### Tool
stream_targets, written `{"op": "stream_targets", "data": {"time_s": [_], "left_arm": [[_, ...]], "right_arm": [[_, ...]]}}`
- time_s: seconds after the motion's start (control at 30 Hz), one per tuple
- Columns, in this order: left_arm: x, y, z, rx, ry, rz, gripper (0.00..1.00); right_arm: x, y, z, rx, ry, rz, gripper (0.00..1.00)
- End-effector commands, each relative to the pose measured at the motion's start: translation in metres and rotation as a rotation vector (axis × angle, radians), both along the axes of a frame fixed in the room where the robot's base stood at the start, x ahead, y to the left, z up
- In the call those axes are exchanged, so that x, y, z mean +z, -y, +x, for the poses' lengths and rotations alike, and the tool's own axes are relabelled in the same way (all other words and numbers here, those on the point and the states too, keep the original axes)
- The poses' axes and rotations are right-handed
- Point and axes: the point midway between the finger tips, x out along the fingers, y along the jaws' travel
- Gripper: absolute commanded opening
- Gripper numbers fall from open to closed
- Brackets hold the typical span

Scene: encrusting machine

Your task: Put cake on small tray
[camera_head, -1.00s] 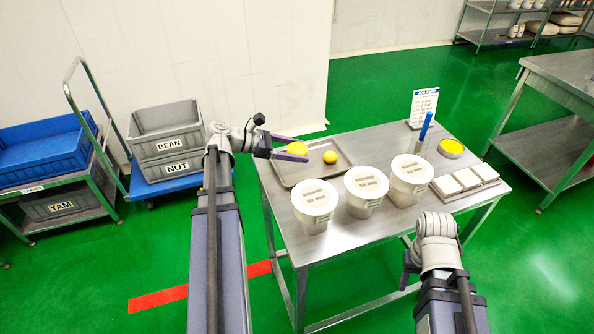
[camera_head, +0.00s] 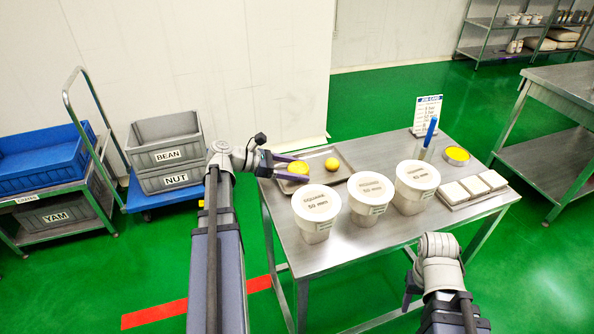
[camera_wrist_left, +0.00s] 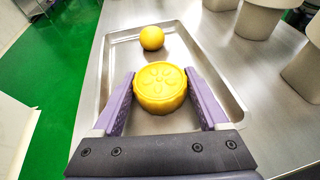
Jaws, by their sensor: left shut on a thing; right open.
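A round yellow cake (camera_head: 299,168) with a flower pattern on top is held between the fingers of my left gripper (camera_head: 290,166). The wrist view shows the patterned cake (camera_wrist_left: 160,87) with a purple finger on each side. The cake is over the near left part of the small metal tray (camera_head: 340,176); I cannot tell if it touches the tray. A smooth yellow ball (camera_head: 332,164) rests on the tray, apart from the held cake. My right gripper (camera_head: 409,290) is low in front of the table, mostly hidden behind its wrist, with no object seen in it.
Three white lidded tubs (camera_head: 316,204) stand along the table's near edge. White square pieces (camera_head: 472,189), a yellow-filled round tin (camera_head: 456,157), a blue-handled tool (camera_head: 430,134) and a sign (camera_head: 427,112) are on the right. Grey crates (camera_head: 167,154) stand on the left.

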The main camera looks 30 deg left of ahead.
Motion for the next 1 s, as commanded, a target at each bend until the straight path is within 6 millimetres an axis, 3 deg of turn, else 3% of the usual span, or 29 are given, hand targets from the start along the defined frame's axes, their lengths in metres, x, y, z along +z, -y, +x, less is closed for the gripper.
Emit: {"op": "stream_targets", "data": {"time_s": [0.07,0.1,0.27,0.6,1.0], "left_arm": [[-0.004,0.0,0.0,0.0,0.0,0.0,0.19],[-0.002,0.0,0.0,0.0,0.0,0.0,0.81],[-0.002,0.0,0.0,0.0,0.0,0.0,0.99],[0.003,0.0,0.0,0.0,0.0,0.0,1.0],[0.032,-0.055,-0.045,0.004,-0.001,0.0,1.0]], "right_arm": [[-0.004,0.0,0.0,0.0,0.0,0.0,0.5],[-0.002,0.0,0.0,0.0,0.0,0.0,0.5],[-0.002,0.0,0.0,0.0,0.0,0.0,0.5],[0.003,0.0,0.0,0.0,0.0,0.0,0.5],[0.032,0.0,0.0,0.0,0.0,0.0,0.5]]}}
